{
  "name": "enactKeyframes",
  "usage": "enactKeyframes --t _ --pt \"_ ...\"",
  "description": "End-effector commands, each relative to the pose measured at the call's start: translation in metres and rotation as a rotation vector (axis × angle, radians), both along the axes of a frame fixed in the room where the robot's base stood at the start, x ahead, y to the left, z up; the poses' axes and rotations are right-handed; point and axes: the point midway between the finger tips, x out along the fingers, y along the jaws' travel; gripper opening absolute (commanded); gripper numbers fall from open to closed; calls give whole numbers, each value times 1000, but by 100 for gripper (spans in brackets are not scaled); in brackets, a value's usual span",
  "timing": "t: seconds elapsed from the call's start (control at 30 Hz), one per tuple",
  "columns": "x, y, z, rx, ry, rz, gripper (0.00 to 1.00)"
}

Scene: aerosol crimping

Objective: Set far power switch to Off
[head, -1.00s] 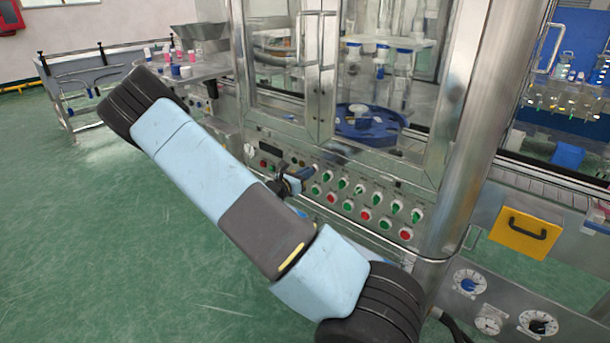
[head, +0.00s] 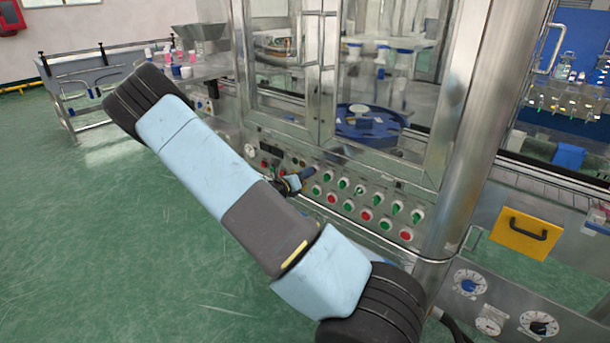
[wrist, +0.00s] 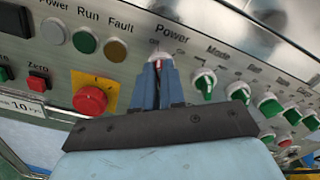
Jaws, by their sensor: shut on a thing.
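The power switch (wrist: 158,64) is on the sloped metal panel in the wrist view, just below and left of the "Power" label. Only a small part of it, whitish with a red mark, shows between the fingertips. My gripper (wrist: 158,74) is shut on this switch, with a blue finger on either side. The fingers hide most of the knob, and the small lettering above it is too blurred to read, so its setting is unclear. In the head view my gripper (head: 291,184) is at the left part of the control panel, partly behind my arm.
A red emergency button (wrist: 90,99) on a yellow plate is close to the left of my fingers. A green mode knob (wrist: 204,84) is close to the right, with several more knobs beyond. Power, Run and Fault lamps sit upper left. A steel post (head: 484,120) stands right of the panel.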

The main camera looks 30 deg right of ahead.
Motion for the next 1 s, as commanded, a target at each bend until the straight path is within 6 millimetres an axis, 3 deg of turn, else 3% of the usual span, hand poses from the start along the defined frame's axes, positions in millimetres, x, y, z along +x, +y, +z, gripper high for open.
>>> enactKeyframes --t 0.23,0.27,0.53,0.83,1.0 --pt "0 -2 2 -4 -1 -3 0" --pt "0 -2 2 -4 -1 -3 11" --pt "0 -1 1 -1 -2 -1 35" --pt "0 3 0 0 -1 1 35" --pt "-7 21 0 -1 0 3 35"
